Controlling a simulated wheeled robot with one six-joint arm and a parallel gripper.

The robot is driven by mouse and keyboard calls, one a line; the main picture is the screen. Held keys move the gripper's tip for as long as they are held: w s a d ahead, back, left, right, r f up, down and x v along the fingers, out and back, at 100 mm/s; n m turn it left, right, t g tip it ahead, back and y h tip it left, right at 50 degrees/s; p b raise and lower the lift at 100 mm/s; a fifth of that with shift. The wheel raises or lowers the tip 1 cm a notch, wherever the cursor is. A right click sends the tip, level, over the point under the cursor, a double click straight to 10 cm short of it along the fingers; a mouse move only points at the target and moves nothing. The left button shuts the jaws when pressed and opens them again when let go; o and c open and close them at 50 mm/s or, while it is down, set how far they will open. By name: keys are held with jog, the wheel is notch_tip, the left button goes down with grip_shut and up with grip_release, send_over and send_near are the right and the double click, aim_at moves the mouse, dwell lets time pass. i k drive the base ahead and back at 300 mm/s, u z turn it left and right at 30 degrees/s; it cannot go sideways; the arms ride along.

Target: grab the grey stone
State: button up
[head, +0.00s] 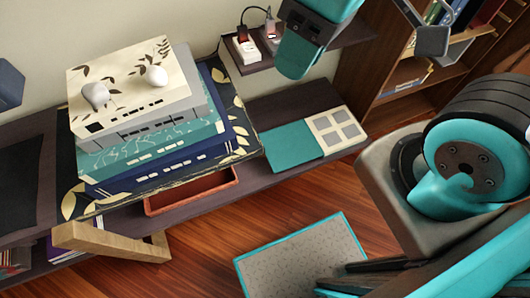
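The grey stone (95,95) is a small rounded lump on top of a stack of books at the left. It lies on the cream leaf-patterned top cover (126,70), left of a rounder white stone (154,76), with a small gap between them. Nothing touches the grey stone. Teal and dark parts of my arm show at the top centre and right.
The books rest on a dark leaf-patterned board (247,133) on a low dark shelf. A reddish tray (193,194) is under the board. A teal-and-cream book (293,152) lies to its right. A power strip (246,49) stands behind, and a bookcase (360,80) at the right.

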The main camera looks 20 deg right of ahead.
aim_at(97, 94)
jog(key=u, duration=0.4)
jog(key=k, duration=0.5)
jog(key=u, duration=1.15)
jog(key=i, duration=0.9)
jog(key=u, duration=0.1)
